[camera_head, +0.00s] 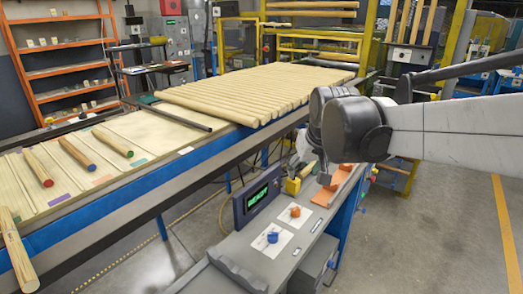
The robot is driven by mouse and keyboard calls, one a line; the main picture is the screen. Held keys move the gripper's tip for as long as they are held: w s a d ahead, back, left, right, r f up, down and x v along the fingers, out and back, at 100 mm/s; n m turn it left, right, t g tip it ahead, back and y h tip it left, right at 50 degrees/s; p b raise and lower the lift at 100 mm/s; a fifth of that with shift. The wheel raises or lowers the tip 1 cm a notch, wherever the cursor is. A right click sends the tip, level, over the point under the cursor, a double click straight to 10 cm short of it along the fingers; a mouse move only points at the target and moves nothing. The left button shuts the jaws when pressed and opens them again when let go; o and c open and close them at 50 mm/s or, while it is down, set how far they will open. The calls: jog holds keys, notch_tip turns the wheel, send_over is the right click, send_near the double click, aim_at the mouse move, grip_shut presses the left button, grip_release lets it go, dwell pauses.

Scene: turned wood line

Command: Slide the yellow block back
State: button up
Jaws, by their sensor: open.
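A small yellow block (292,186) stands on the grey bench (238,243), just right of the display box. My arm reaches in from the right, and its dark joint covers part of the view. My gripper (311,172) points down below that joint, partly hidden, close to the yellow block and above its right side. Its jaws are open. I cannot tell whether a finger touches the block.
A display box (257,195) reading "READY" stands left of the block. An orange piece (325,196) lies right of it. Orange (295,211) and blue (272,237) knobs sit on white plates in front. A long table (120,165) with wooden rods runs along the left.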

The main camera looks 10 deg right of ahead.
jog(key=shift+s, duration=0.15)
jog(key=m+g+p, duration=0.6)
jog(key=m, duration=1.3)
send_over(293, 182)
jog(key=w, duration=0.2)
notch_tip(293, 182, down, 5)
jog(key=shift+n, duration=0.3)
jog(key=f, duration=0.9)
jog(key=f+p, duration=0.1)
jog(key=f, duration=0.3)
jog(key=shift+s+d+f, duration=0.1)
jog(key=shift+d+f, duration=0.2)
jog(key=shift+c, duration=0.2)
grip_shut()
